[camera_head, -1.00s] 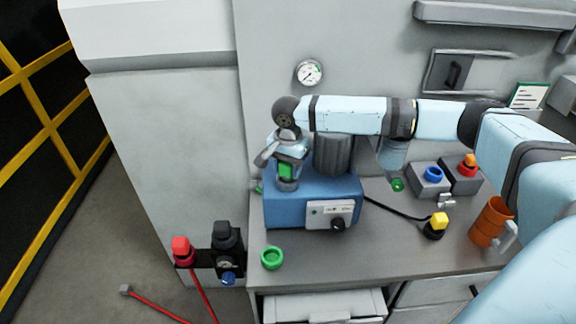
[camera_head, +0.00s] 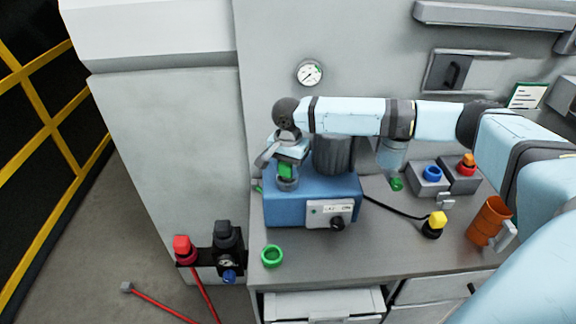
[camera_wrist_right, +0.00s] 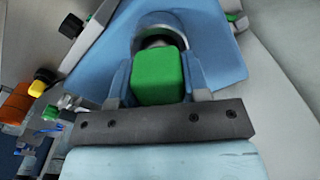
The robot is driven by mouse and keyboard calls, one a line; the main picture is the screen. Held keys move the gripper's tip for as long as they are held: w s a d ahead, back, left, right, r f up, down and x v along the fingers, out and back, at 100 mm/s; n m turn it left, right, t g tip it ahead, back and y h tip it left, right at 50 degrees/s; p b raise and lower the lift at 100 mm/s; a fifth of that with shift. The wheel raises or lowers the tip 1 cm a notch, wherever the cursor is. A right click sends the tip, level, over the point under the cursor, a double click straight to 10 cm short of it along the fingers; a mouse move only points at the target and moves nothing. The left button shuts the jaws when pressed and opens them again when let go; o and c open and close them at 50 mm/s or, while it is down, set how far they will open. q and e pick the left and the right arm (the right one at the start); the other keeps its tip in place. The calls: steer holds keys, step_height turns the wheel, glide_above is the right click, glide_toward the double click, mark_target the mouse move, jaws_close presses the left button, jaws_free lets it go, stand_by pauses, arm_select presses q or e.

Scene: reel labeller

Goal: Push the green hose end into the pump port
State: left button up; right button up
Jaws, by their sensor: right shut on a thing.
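My right gripper (camera_head: 284,163) is shut on the green hose end (camera_head: 286,172) over the left part of the blue pump (camera_head: 305,207). In the right wrist view the green hose end (camera_wrist_right: 158,76) is a block between the two fingers, and the blue pump (camera_wrist_right: 222,60) lies beyond it. The grey round pump port (camera_head: 288,184) is directly below the green part, lined up with it. In the right wrist view the port's ring (camera_wrist_right: 160,24) shows just past the block. I cannot tell how deep the end sits in it. My left gripper is not in view.
A green ring (camera_head: 272,256) lies at the bench's front left. A yellow-topped plug (camera_head: 437,222), an orange cup (camera_head: 488,219) and blue and red buttons (camera_head: 432,174) are to the right. A gauge (camera_head: 310,73) is on the wall. A red connector (camera_head: 183,248) is at the left.

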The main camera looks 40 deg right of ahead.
steer(key=p, duration=0.3)
steer(key=shift+f, duration=0.15)
stand_by(2.6)
steer(key=shift+s+f+p, duration=0.15)
steer(key=shift+f+p, duration=0.05)
steer(key=shift+p, duration=0.55)
stand_by(0.9)
steer(key=shift+a, duration=0.1)
steer(key=o, duration=1.1)
steer(key=shift+f, duration=0.1)
steer(key=shift+c, duration=0.2)
steer(key=shift+r, duration=0.3)
step_height(320, 180, up, 12)
steer(key=shift+f+b, duration=0.1)
steer(key=shift+b, duration=0.75)
steer(key=shift+r, duration=0.8)
